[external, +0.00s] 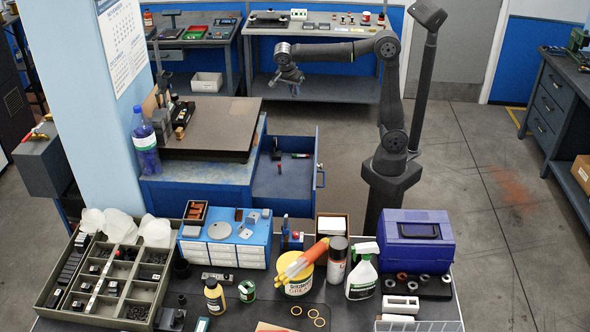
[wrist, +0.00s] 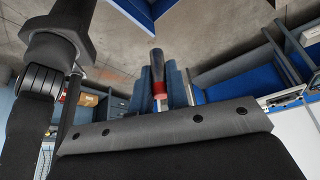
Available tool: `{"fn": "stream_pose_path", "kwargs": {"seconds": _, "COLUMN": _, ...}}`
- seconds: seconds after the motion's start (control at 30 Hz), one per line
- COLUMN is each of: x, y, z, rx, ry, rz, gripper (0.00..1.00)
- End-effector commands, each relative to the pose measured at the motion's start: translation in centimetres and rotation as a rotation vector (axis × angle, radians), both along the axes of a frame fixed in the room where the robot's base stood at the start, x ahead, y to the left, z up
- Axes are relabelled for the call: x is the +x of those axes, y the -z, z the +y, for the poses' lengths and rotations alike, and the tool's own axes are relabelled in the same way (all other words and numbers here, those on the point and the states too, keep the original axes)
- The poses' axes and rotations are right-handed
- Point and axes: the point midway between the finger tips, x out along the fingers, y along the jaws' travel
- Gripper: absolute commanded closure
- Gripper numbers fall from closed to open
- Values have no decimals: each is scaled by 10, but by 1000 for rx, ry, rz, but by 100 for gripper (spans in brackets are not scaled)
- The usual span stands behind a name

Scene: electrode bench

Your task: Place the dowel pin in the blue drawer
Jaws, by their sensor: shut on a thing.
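My gripper (external: 291,82) hangs high over the floor behind the bench, away from the drawer. In the wrist view my gripper (wrist: 161,80) is shut on a dark cylinder (wrist: 154,60) with a red band and a pinkish end. I cannot tell for sure whether this is the dowel pin; it is too small to make out in the external view. The blue drawer (external: 307,184) is pulled open from the blue cabinet (external: 190,190).
A dark plate (external: 225,140) with a fixture and a blue-capped bottle (external: 146,145) sit on the cabinet. The front bench is crowded, with a divided tray (external: 60,290), a yellow tub (external: 297,284) and a blue toolbox (external: 418,235). Much of the drawer floor is bare.

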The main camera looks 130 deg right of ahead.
Motion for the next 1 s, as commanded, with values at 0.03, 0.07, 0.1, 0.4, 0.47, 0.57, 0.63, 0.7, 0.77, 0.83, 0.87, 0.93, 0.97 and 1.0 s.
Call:
{"fn": "stream_pose_path", "kwargs": {"seconds": 0.03, "x": -1, "y": 22, "z": 1, "rx": 7, "ry": -1, "rz": 7, "gripper": 100}}
{"fn": "stream_pose_path", "kwargs": {"seconds": 0.07, "x": -1, "y": 37, "z": 1, "rx": 8, "ry": -2, "rz": 7, "gripper": 100}}
{"fn": "stream_pose_path", "kwargs": {"seconds": 0.1, "x": -1, "y": 57, "z": 1, "rx": 9, "ry": -1, "rz": 8, "gripper": 100}}
{"fn": "stream_pose_path", "kwargs": {"seconds": 0.4, "x": -1, "y": 214, "z": 2, "rx": 9, "ry": -2, "rz": 8, "gripper": 100}}
{"fn": "stream_pose_path", "kwargs": {"seconds": 0.47, "x": -1, "y": 235, "z": 1, "rx": 8, "ry": -2, "rz": 7, "gripper": 100}}
{"fn": "stream_pose_path", "kwargs": {"seconds": 0.57, "x": 0, "y": 262, "z": 1, "rx": 5, "ry": -2, "rz": 4, "gripper": 100}}
{"fn": "stream_pose_path", "kwargs": {"seconds": 0.63, "x": 0, "y": 274, "z": 1, "rx": 3, "ry": -2, "rz": 2, "gripper": 100}}
{"fn": "stream_pose_path", "kwargs": {"seconds": 0.7, "x": 0, "y": 283, "z": 0, "rx": 3, "ry": -3, "rz": 2, "gripper": 100}}
{"fn": "stream_pose_path", "kwargs": {"seconds": 0.77, "x": 0, "y": 289, "z": 0, "rx": 3, "ry": -3, "rz": 2, "gripper": 100}}
{"fn": "stream_pose_path", "kwargs": {"seconds": 0.83, "x": 0, "y": 299, "z": 0, "rx": 3, "ry": -3, "rz": 3, "gripper": 100}}
{"fn": "stream_pose_path", "kwargs": {"seconds": 0.87, "x": 0, "y": 304, "z": 1, "rx": 3, "ry": -3, "rz": 3, "gripper": 100}}
{"fn": "stream_pose_path", "kwargs": {"seconds": 0.93, "x": 0, "y": 318, "z": 1, "rx": 6, "ry": -3, "rz": 4, "gripper": 100}}
{"fn": "stream_pose_path", "kwargs": {"seconds": 0.97, "x": 0, "y": 323, "z": 1, "rx": 5, "ry": -2, "rz": 3, "gripper": 100}}
{"fn": "stream_pose_path", "kwargs": {"seconds": 1.0, "x": 0, "y": 330, "z": 0, "rx": 4, "ry": -3, "rz": 2, "gripper": 100}}
